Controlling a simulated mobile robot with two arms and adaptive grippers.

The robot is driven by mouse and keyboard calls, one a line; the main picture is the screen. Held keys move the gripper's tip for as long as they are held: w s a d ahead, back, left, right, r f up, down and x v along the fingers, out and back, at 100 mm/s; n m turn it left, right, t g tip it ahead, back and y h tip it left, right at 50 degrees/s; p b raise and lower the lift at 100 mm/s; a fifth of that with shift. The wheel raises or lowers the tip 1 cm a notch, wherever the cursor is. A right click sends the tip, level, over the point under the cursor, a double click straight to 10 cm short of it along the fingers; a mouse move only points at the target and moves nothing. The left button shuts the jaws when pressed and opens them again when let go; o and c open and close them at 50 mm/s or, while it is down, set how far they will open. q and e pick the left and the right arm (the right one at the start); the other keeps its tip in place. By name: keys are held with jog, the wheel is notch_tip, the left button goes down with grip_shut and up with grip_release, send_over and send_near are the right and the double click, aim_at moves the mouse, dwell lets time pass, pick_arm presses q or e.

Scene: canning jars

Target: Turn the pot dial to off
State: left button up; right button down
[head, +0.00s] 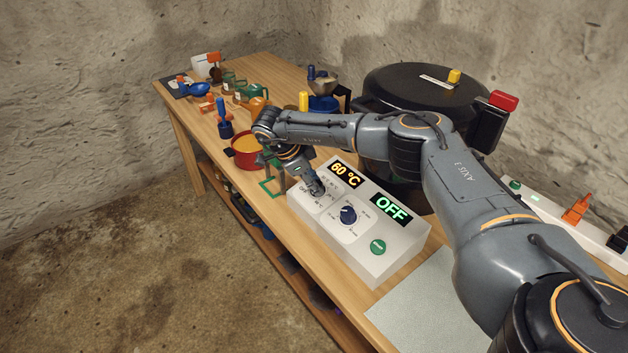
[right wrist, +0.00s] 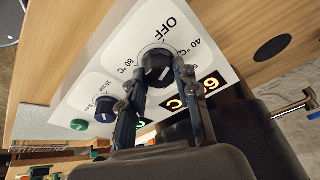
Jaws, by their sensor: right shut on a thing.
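The white control box (head: 372,265) stands on the wooden table in front of the black pot (head: 425,85). Its yellow display (head: 345,174) reads 60 °C and its green display (head: 391,209) reads OFF. The black pot dial (right wrist: 156,65) sits on a label marked OFF, 40 °C and 80 °C in the right wrist view. My right gripper (head: 318,191) reaches down onto it, its fingers shut on the dial from both sides. In the head view the gripper hides most of the dial. My left gripper is not in view.
A blue timer dial (head: 348,214) and a green button (head: 377,247) sit on the same box, close to my gripper. A red pot (head: 246,160) stands left of the box. A power strip (head: 590,230) with an orange plug lies at the right. A grey mat (head: 428,310) lies in front.

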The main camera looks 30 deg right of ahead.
jog(key=shift+n+t, duration=0.3)
jog(key=shift+n, duration=1)
jog(key=c, duration=1)
grip_release()
jog(key=v, duration=1.2)
